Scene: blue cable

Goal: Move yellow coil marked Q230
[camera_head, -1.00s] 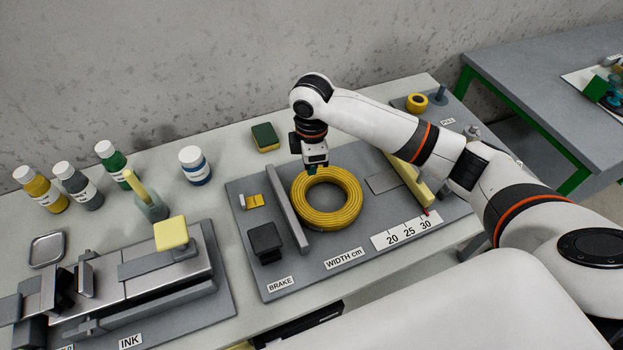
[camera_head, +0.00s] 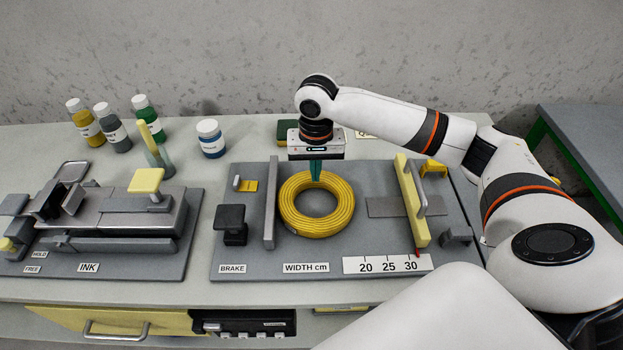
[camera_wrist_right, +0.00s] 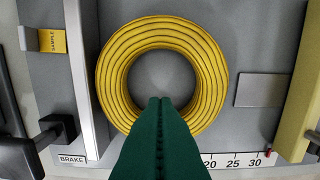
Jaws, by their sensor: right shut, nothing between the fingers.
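A yellow coil (camera_head: 290,213) lies flat on the grey measuring board (camera_head: 375,180), between a grey fixed bar (camera_head: 270,205) on its left and a yellow sliding bar (camera_head: 411,200) on its right. It also shows in the right wrist view (camera_wrist_right: 213,75). No Q230 mark is readable on it. My right gripper (camera_head: 316,178) points down at the coil's far rim, and its green fingers are shut with nothing between them. In the right wrist view the fingertips (camera_wrist_right: 160,100) appear over the coil's opening; contact cannot be told. My left gripper is not in view.
A black brake block (camera_head: 231,222) stands left of the grey bar. A width scale (camera_head: 388,264) lies along the near edge, with a red pointer near 30. An ink press (camera_head: 110,225) and several bottles (camera_head: 209,138) are at the left.

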